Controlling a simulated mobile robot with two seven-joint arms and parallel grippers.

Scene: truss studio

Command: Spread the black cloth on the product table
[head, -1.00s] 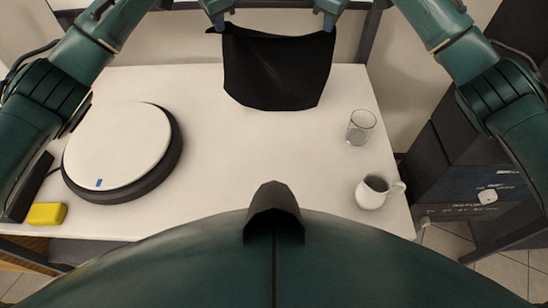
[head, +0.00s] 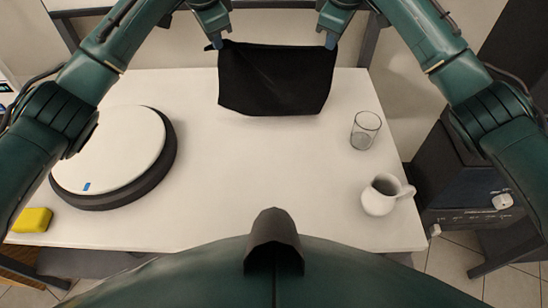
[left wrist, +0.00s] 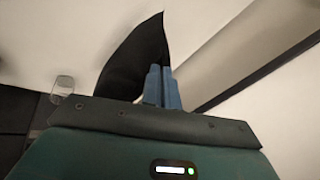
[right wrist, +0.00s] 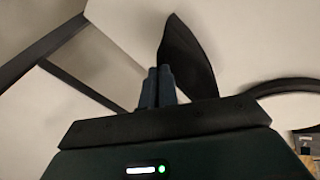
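The black cloth (head: 277,82) hangs between my two grippers over the far part of the white table (head: 250,180). Its upper corners are at the fingertips, and its lower edge is at or just above the tabletop; I cannot tell which. My left gripper (head: 217,42) is shut on the cloth's upper left corner. My right gripper (head: 329,42) is shut on its upper right corner. In the left wrist view the cloth (left wrist: 135,60) rises behind closed blue fingers (left wrist: 162,86). The right wrist view also shows the cloth (right wrist: 186,60) at closed fingers (right wrist: 157,86).
A round white turntable (head: 110,150) with a dark base stands at the left. A yellow block (head: 32,220) lies at the front left. A clear glass (head: 365,130) and a white jug (head: 380,197) stand at the right. The table's middle is clear.

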